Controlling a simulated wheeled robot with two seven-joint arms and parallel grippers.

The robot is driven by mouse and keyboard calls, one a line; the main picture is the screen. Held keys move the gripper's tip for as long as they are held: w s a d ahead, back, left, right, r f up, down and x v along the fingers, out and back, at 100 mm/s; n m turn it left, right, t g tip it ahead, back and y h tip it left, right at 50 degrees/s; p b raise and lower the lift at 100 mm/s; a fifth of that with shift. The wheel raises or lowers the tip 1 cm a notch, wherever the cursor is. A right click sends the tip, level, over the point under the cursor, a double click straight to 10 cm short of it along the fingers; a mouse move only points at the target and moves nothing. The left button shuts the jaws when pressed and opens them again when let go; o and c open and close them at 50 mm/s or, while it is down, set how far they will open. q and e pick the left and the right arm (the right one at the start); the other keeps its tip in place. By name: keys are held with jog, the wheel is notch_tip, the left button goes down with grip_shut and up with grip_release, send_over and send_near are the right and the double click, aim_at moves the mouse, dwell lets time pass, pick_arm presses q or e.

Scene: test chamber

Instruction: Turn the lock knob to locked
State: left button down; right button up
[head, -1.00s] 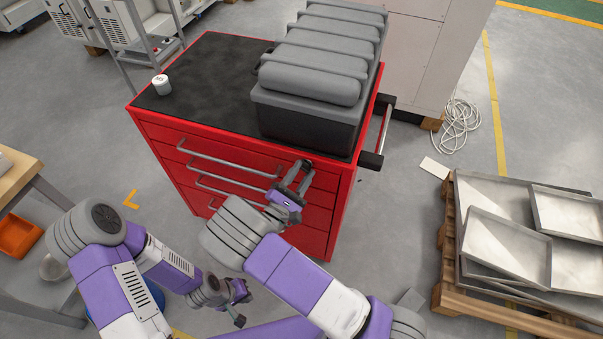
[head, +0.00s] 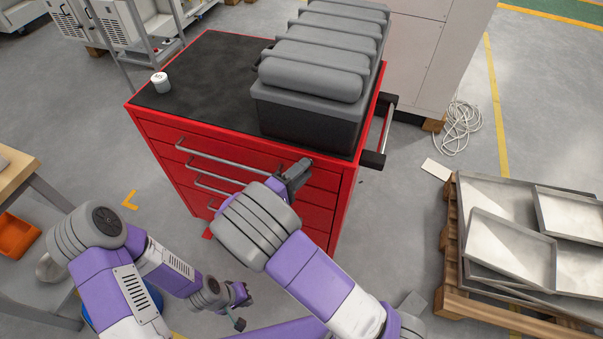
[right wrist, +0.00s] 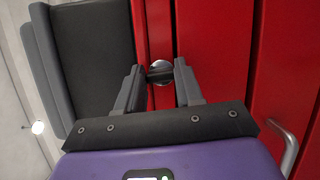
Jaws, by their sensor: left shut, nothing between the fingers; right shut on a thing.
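The lock knob (right wrist: 160,76) shows in the right wrist view as a small dark bar on a round silver plate, on the red front of the tool cabinet (head: 160,130). My right gripper (right wrist: 160,84) is shut on the knob, one finger on each side of it. In the head view my right gripper (head: 303,168) is at the upper right of the cabinet front and hides the knob. My left gripper (head: 244,308) is low in front of the cabinet, shut and empty, apart from everything.
A grey ribbed case (head: 310,75) and a small white cylinder (head: 160,82) stand on the black cabinet top. Drawer handles (head: 215,155) stick out left of the knob. A side handle (head: 383,135) juts out at right. Metal trays (head: 510,235) lie on a pallet.

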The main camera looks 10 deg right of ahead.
jog(key=shift+m, duration=0.5)
jog(key=o, duration=1)
jog(key=shift+o, duration=0.2)
jog(key=shift+a, duration=0.1)
jog(key=p+v, duration=0.1)
jog(key=v, duration=0.6)
jog(key=shift+s+a, duration=0.15)
jog(key=shift+s, duration=0.05)
